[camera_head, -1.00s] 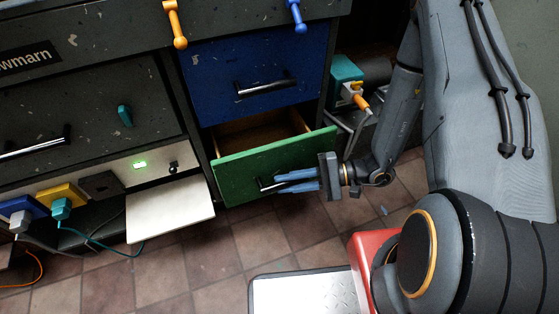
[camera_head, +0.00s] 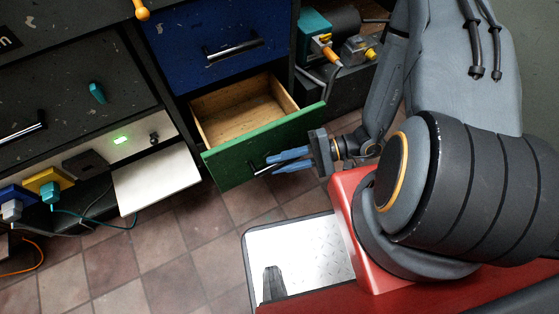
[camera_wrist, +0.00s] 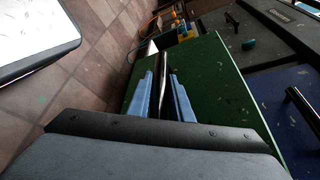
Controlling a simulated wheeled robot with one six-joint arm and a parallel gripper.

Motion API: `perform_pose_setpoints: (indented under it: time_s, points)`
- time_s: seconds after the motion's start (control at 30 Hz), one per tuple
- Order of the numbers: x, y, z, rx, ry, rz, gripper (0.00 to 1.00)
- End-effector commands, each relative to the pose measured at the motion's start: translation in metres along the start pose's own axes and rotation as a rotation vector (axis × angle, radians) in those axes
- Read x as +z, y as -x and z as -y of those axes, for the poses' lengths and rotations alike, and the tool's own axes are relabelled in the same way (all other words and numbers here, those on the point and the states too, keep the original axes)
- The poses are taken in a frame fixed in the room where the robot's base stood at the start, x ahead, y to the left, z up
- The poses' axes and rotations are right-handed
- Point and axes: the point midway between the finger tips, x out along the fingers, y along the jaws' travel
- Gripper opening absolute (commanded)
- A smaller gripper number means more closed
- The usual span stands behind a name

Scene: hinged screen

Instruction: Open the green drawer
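The green drawer (camera_head: 232,161) stands well out of the cabinet below the blue drawer, its empty wooden inside (camera_head: 245,108) showing from above. Its bar handle (camera_head: 263,171) is partly hidden by my fingers. My gripper (camera_head: 270,164) is at the drawer front, with its blue fingers on either side of the handle. In the wrist view my gripper (camera_wrist: 162,78) has one finger on each side of the dark handle (camera_wrist: 165,62), against the green front (camera_wrist: 215,85). The fingers appear shut on the handle; the exact contact is hard to see.
The closed blue drawer (camera_head: 205,45) is directly above. A white flap (camera_head: 155,180) sticks out at left, near plugs and cables. Teal and orange connectors (camera_head: 318,45) sit right of the cabinet. Tiled floor (camera_head: 190,240) is free in front.

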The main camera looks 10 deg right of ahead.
Motion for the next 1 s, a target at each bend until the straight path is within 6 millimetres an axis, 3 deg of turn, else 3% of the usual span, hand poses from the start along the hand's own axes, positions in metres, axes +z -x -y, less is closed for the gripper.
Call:
perform_pose_setpoints:
  time_s: [0.03, 0.1, 0.47, 1.0]
  points:
    - [0.000, 0.000, 0.000, 0.000, 0.001, 0.000, 0.27]
    - [0.000, 0.000, 0.000, 0.000, 0.001, 0.000, 0.37]
    - [-0.001, 0.004, 0.001, -0.001, 0.000, -0.002, 0.37]
    - [-0.001, 0.073, 0.000, -0.001, 0.001, -0.003, 0.37]
